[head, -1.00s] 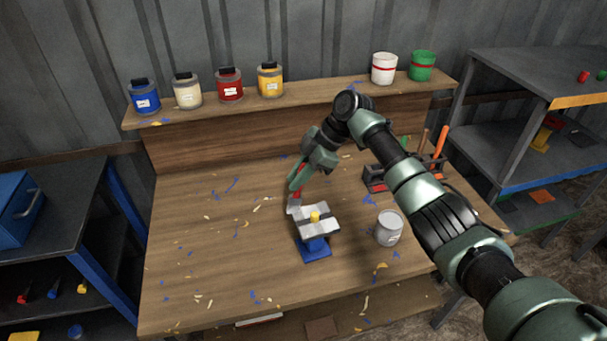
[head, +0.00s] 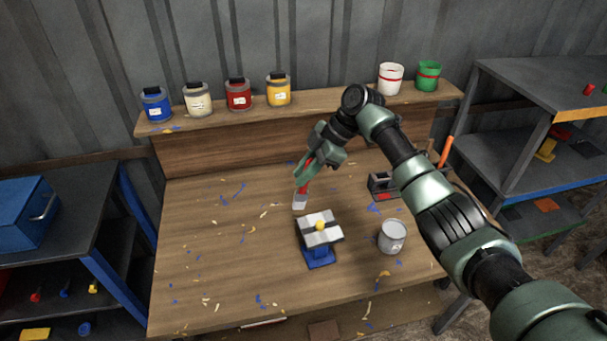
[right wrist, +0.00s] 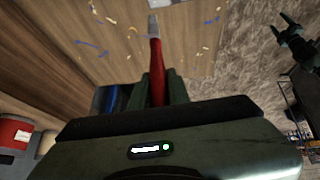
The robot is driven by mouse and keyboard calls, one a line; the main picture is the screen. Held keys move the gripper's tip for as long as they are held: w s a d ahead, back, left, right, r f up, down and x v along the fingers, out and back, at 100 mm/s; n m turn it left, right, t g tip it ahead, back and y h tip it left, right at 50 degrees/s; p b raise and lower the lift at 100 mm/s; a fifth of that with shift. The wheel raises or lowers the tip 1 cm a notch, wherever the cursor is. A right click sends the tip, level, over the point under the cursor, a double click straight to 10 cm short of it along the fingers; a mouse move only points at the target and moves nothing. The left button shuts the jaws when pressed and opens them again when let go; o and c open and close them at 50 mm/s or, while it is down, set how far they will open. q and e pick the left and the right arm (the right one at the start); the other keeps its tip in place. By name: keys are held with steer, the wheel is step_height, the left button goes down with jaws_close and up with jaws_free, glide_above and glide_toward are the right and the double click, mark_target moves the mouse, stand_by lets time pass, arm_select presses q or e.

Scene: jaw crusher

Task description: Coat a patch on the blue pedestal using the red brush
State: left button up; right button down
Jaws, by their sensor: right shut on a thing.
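The red brush (head: 304,187) is in my right gripper (head: 306,170), which is shut on its handle. Its pale tip points down over the table, behind and left of the pedestal, with a visible gap between them. The brush (right wrist: 157,68) also shows in the right wrist view, tip at the top. The blue pedestal (head: 319,257) stands on the table and carries a grey-and-white block (head: 318,236) with a yellow knob. The block hides much of the pedestal. In the right wrist view my left gripper (right wrist: 287,28) shows at the upper right, its fingers apart.
A grey can (head: 392,237) stands right of the pedestal. A dark tool holder (head: 383,186) is behind my right arm. Paint jars and two pots line the back ledge (head: 330,97). The table's left side is clear apart from paint flecks.

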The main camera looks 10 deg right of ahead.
steer(key=m+t+p, duration=0.1)
steer(key=m+p, duration=0.1)
steer(key=p, duration=0.1)
steer(key=shift+r+p, duration=0.2)
steer(key=shift+p, duration=0.2)
steer(key=shift+f+m+t+h, duration=0.3)
steer(key=shift+f+m+t, duration=0.1)
steer(key=shift+m, duration=0.3)
steer(key=shift+s+r+m+t+h, duration=0.15)
steer(key=shift+m+t+h, duration=0.35)
steer(key=shift+m, duration=0.7)
steer(key=m+t+h, duration=0.1)
steer(key=m, duration=0.3)
steer(key=shift+a+t, duration=0.15)
steer(key=shift+t, duration=0.25)
steer(key=m+h, duration=0.2)
steer(key=m, duration=0.2)
steer(key=shift+t+h, duration=0.3)
steer(key=shift+t, duration=0.1)
steer(key=m+h, duration=0.1)
steer(key=m, duration=0.2)
steer(key=shift+w+h, duration=0.2)
steer(key=shift+h, duration=0.2)
